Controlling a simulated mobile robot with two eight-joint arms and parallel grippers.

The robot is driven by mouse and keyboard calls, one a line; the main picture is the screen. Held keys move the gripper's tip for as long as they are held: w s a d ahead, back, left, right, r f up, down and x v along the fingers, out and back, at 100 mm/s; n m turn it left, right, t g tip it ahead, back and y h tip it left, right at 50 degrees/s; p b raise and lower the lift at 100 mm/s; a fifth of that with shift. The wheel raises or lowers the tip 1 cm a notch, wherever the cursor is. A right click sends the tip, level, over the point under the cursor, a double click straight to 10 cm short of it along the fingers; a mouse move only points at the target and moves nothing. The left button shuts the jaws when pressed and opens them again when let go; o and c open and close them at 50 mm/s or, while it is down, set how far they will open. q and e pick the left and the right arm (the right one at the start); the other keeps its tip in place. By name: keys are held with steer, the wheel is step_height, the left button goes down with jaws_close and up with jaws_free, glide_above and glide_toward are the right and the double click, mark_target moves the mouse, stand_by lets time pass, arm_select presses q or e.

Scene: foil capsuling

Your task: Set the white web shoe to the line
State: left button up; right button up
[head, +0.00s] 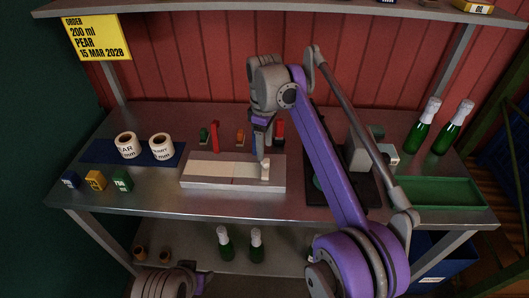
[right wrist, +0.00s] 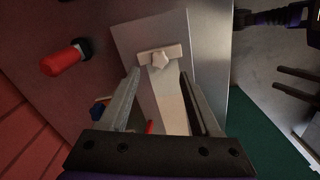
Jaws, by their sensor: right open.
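The white web shoe (head: 265,170) is a small pale block standing near the right end of a light grey plate (head: 230,187). In the right wrist view the web shoe (right wrist: 174,52) is a crossbar with a star-shaped knob, lying across the pale strip (right wrist: 168,97). My right gripper (head: 262,157) points down just above and beside the shoe. In its wrist view its two fingers (right wrist: 158,88) are apart, with nothing between them and the shoe beyond their tips. My left gripper (head: 203,277) is low at the front, away from the plate; its fingers look apart in the wrist view (right wrist: 295,88).
Two label rolls (head: 126,146) (head: 162,147) stand on a blue mat at left, with small coloured blocks (head: 95,181) in front. Red-handled tools (head: 215,136) stand behind the plate. A dark stand (head: 318,198) and a green tray (head: 440,192) are at right. Two green bottles (head: 423,130) (head: 455,128) stand behind the tray.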

mark_target(267, 161)
step_height(267, 161, up, 6)
steer(key=shift+f+p, duration=0.1)
steer(key=shift+p, duration=0.7)
steer(key=s+d+f+m+t, duration=0.1)
steer(key=s+d+m+t, duration=0.2)
steer(key=s+d+m, duration=0.7)
steer(key=s+d+f+m+t, duration=0.1)
steer(key=s+d+f+m, duration=0.1)
steer(key=s+d+f, duration=0.3)
steer(key=s+d+f+m+t, duration=0.1)
steer(key=s+d+f+m, duration=0.1)
steer(key=s+d+f, duration=0.4)
steer(key=s+f, duration=0.5)
steer(key=s, duration=0.4)
steer(key=shift+p, duration=0.4)
